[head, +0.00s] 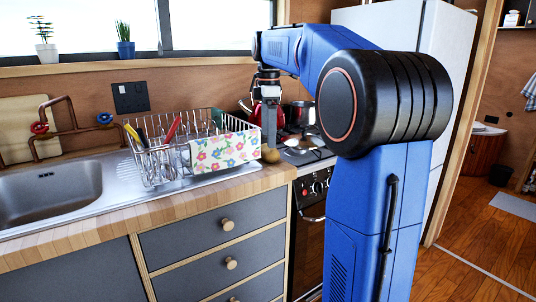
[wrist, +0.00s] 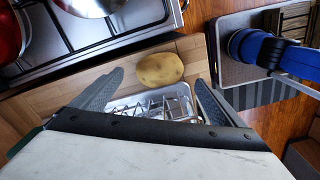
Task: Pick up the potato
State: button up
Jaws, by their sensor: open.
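The potato (head: 270,155) is small, yellow-brown and oval. It lies on the wooden counter (head: 240,181) near its front edge, between the dish rack and the stove. In the wrist view the potato (wrist: 160,69) shows whole, near the tips of the two fingers. My gripper (wrist: 159,78) is open and empty, with one finger toward each side of the potato in the picture. In the head view my gripper (head: 269,138) points down just above or behind the potato. I cannot tell the exact gap, and no contact is clear.
A wire dish rack (head: 165,168) with a flowered cloth (head: 225,149) stands left of the potato. A stove (head: 312,185) with a red kettle (head: 256,112) and a dark pot (head: 299,112) is to the right. A sink (head: 50,192) is at far left.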

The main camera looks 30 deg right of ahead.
aim_at(268, 152)
jog(key=shift+f, duration=2.8)
jog(key=c, duration=1.2)
